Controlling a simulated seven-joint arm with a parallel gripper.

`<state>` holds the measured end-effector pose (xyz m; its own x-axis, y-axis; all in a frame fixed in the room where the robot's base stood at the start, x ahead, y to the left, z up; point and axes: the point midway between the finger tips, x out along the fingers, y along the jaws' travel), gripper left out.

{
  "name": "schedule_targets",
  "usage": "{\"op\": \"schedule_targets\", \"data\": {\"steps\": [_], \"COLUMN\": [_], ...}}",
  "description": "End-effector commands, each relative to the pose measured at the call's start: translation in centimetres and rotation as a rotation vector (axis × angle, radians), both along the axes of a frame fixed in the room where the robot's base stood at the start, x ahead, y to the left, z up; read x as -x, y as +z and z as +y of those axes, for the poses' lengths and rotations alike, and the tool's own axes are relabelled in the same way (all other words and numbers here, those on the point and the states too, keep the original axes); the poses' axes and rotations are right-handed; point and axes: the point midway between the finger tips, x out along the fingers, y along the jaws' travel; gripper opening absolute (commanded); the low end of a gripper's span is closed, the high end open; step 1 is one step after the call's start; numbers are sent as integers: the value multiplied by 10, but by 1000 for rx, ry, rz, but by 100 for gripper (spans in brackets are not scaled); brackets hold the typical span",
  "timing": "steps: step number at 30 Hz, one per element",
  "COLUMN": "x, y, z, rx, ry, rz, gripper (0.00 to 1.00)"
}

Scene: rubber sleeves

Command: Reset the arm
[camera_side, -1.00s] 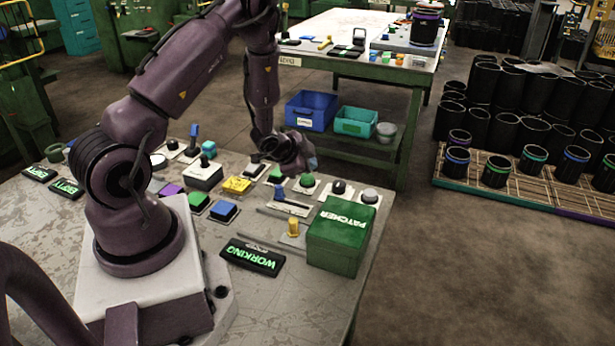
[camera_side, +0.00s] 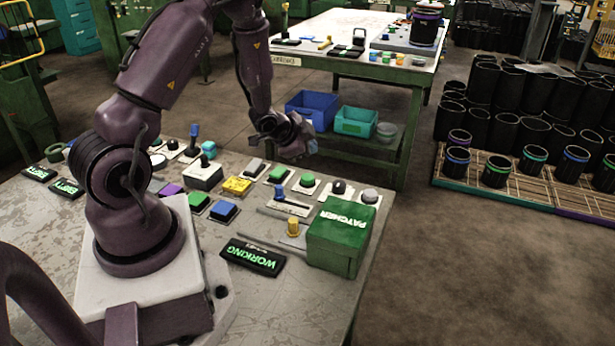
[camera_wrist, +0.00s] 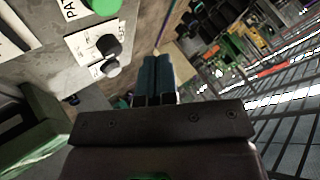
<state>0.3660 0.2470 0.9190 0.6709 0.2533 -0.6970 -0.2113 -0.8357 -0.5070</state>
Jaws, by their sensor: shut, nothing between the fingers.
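My gripper (camera_side: 312,143) hangs in the air above the far edge of the control bench in the side view, at the end of my dark purple arm. In the wrist view my gripper (camera_wrist: 155,78) shows as two dark teal fingers side by side, shut together with nothing held. The control bench (camera_side: 80,225) under it carries several coloured buttons and switches. A black knob (camera_wrist: 108,45) on a white plate and a green button (camera_wrist: 104,9) lie to the left of the fingers in the wrist view, apart from them.
A green PATCHER box (camera_side: 340,240) stands at the bench's right edge, beside a lit WORKING sign (camera_side: 253,258). A second table (camera_side: 345,30) stands behind, with blue (camera_side: 312,110) and teal (camera_side: 355,121) bins below. Black sleeves (camera_side: 495,172) stand on a pallet at the right.

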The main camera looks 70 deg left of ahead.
Motion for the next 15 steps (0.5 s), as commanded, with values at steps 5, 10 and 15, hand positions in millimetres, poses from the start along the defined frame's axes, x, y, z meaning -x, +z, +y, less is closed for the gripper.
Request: {"op": "schedule_targets", "data": {"steps": [5,10,15], "x": [0,18,51], "y": [0,-14,-14], "z": [0,3,-6], "rx": [4,51,142], "ry": [5,94,280], "rz": [-1,101,269], "gripper": [0,0,0]}}
